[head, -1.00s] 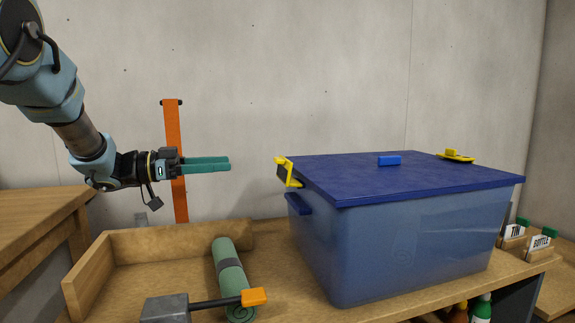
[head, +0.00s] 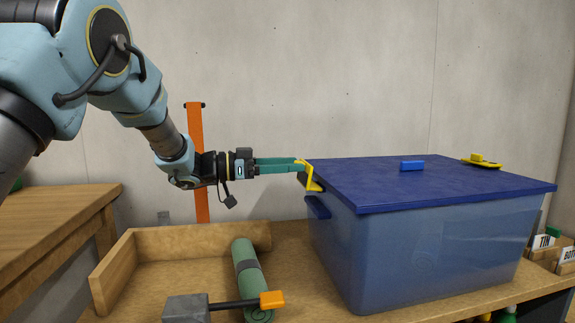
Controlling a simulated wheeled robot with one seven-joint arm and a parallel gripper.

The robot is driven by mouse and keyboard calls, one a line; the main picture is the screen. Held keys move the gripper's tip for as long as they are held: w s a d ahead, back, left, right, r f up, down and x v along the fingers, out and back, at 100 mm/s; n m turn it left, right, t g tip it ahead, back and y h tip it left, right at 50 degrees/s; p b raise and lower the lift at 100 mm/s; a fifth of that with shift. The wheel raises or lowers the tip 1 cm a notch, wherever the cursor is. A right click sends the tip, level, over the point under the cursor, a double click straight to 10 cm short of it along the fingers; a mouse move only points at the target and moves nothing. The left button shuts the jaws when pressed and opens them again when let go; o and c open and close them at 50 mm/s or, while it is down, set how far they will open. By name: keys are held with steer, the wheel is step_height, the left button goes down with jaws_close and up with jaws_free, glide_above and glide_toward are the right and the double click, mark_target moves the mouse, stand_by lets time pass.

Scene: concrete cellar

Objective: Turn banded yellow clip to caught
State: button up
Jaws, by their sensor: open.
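A yellow clip (head: 312,180) with a dark part beside it sits at the left edge of the blue lid (head: 430,180), standing up and out from the rim. A second yellow clip (head: 482,162) lies at the lid's far right edge; any band on it is too small to tell. My gripper (head: 297,165) is open, level, with its teal fingers pointing right. Its fingertips are at the upper part of the left clip; I cannot tell whether they touch it. The lid lies on a translucent blue box (head: 420,250).
A blue handle block (head: 412,165) is on the lid. Left of the box are a wooden tray (head: 185,237), a rolled green mat (head: 249,275) and a grey tool with an orange end (head: 272,299). An orange post (head: 195,130) stands behind my wrist. Labelled holders (head: 543,250) are at right.

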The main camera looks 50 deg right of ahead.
jaws_close()
stand_by(0.6)
stand_by(0.8)
